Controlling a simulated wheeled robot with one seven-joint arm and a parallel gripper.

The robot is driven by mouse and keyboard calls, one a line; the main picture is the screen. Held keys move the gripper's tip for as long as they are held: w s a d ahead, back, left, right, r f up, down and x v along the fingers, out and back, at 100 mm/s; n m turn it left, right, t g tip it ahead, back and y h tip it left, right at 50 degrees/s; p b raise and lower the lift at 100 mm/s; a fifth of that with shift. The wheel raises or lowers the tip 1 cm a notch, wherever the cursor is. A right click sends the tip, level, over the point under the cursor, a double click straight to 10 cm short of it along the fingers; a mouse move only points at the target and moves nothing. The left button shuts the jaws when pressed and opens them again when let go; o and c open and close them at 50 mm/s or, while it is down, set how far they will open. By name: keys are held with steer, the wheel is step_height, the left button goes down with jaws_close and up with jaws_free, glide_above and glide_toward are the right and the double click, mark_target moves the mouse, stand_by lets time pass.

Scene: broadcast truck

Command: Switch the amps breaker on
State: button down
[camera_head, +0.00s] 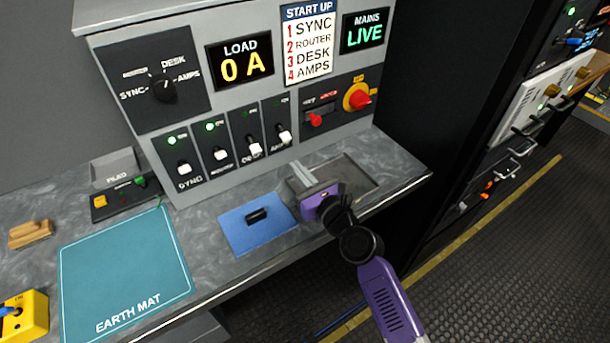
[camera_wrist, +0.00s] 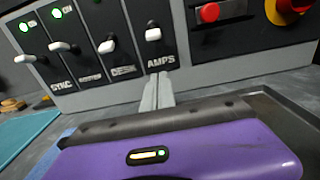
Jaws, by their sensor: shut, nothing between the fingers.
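The amps breaker (camera_head: 284,136) is the rightmost of the white-handled breakers on the grey panel. Its handle (camera_wrist: 153,34) hangs low on a dark stem, and no lit lamp shows above it. My purple gripper (camera_head: 302,173) is shut and empty over the worktop, in front of and below the amps breaker. In the wrist view its fingertips (camera_wrist: 159,88) point at the panel just under the AMPS label, apart from the handle. The desk breaker (camera_head: 254,149) shows no clear lit lamp. The sync breaker (camera_head: 184,168) and router breaker (camera_head: 221,153) have green lamps lit.
The load display (camera_head: 240,65) reads 0 A, and the mains display (camera_head: 365,33) reads LIVE. A red knob (camera_head: 358,97) and a red switch (camera_head: 315,119) are right of the breakers. A grey tray (camera_head: 358,178) lies under my gripper, with a blue mat (camera_head: 240,235) to its left.

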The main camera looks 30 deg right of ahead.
mark_target(283, 134)
steer(key=w, duration=0.5)
steer(key=shift+r, duration=0.15)
steer(key=shift+s+r+p, duration=0.3)
steer(key=shift+r+p, duration=0.2)
steer(key=shift+r, duration=0.1)
steer(key=shift+s+r+p, duration=0.3)
steer(key=shift+r+p, duration=0.2)
steer(key=shift+r, duration=0.1)
steer(key=shift+s+r+p, duration=0.2)
steer(key=shift+r+p, duration=0.15)
steer(key=shift+r, duration=0.15)
steer(key=shift+d, duration=0.15)
